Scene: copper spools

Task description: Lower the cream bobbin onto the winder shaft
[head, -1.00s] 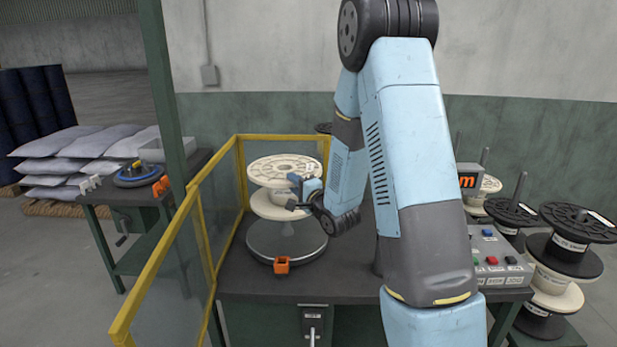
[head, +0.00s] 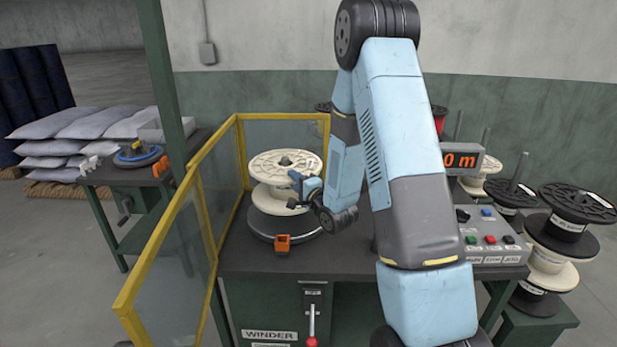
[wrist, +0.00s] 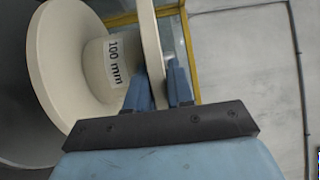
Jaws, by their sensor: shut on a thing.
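The cream bobbin (head: 268,163) is upright over the dark round winder plate (head: 262,226). Its lower flange (head: 264,197) is close above the plate; I cannot tell whether they touch. A dark spot shows at the centre of the top flange, and I cannot tell whether it is the shaft tip or the bore. The rest of the shaft is hidden. My gripper (head: 302,184) is at the bobbin's right side. In the wrist view its blue fingers (wrist: 163,88) are shut on the rim of one flange (wrist: 150,45), beside the hub labelled "100 mm" (wrist: 113,60).
A yellow-framed guard (head: 190,205) stands left of and behind the plate. An orange block (head: 282,244) sits at the plate's front edge. A button box (head: 490,240) and a display (head: 463,161) are right of my arm. Stacked spools (head: 572,204) stand far right.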

